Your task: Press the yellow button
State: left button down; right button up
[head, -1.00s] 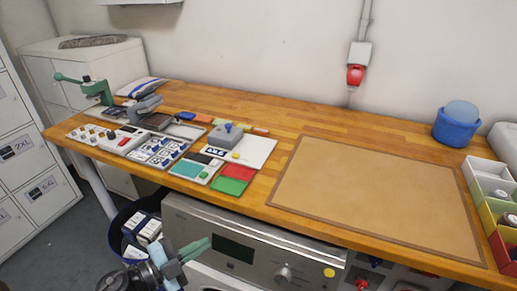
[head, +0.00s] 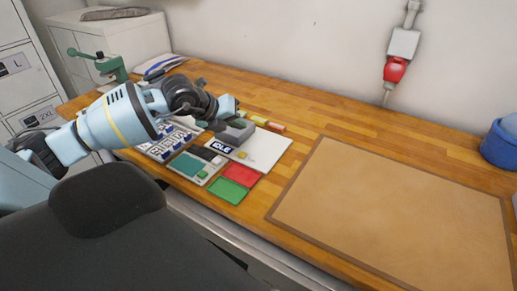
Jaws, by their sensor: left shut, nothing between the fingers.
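A small yellow button (head: 243,155) sits on the front part of a white panel (head: 268,150), just right of a dark display reading "IDLE" (head: 221,147). My left gripper (head: 231,109) is over the grey box (head: 236,133) on that panel, behind and slightly left of the yellow button in the picture. Its fingers look shut and empty. It partly hides the box and its top. I cannot tell whether the fingertips touch the box; they are apart from the yellow button. My right gripper is not in view.
Red (head: 240,173) and green (head: 228,190) pads lie in front of the panel. A teal pad device (head: 190,165) and a button board (head: 160,150) lie to the left, under my arm. A large brown mat (head: 390,205) lies bare on the right. A green press (head: 112,68) stands at back left.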

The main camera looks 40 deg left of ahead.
pick_arm(q)
jog(key=shift+w+a+r, duration=0.2)
jog(key=shift+a+r, duration=0.15)
jog(key=shift+r, duration=0.05)
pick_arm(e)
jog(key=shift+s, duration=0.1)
pick_arm(q)
jog(key=b, duration=0.2)
send_over(242, 155)
jog(key=shift+y, duration=0.3)
jog(key=f, duration=0.7)
jog(key=shift+s+a+f, duration=0.15)
jog(key=shift+s+a, duration=0.15)
jog(key=shift+a, duration=0.05)
jog(key=shift+f, duration=0.6)
jog(key=shift+f+b, duration=0.2)
jog(key=shift+b, duration=0.15)
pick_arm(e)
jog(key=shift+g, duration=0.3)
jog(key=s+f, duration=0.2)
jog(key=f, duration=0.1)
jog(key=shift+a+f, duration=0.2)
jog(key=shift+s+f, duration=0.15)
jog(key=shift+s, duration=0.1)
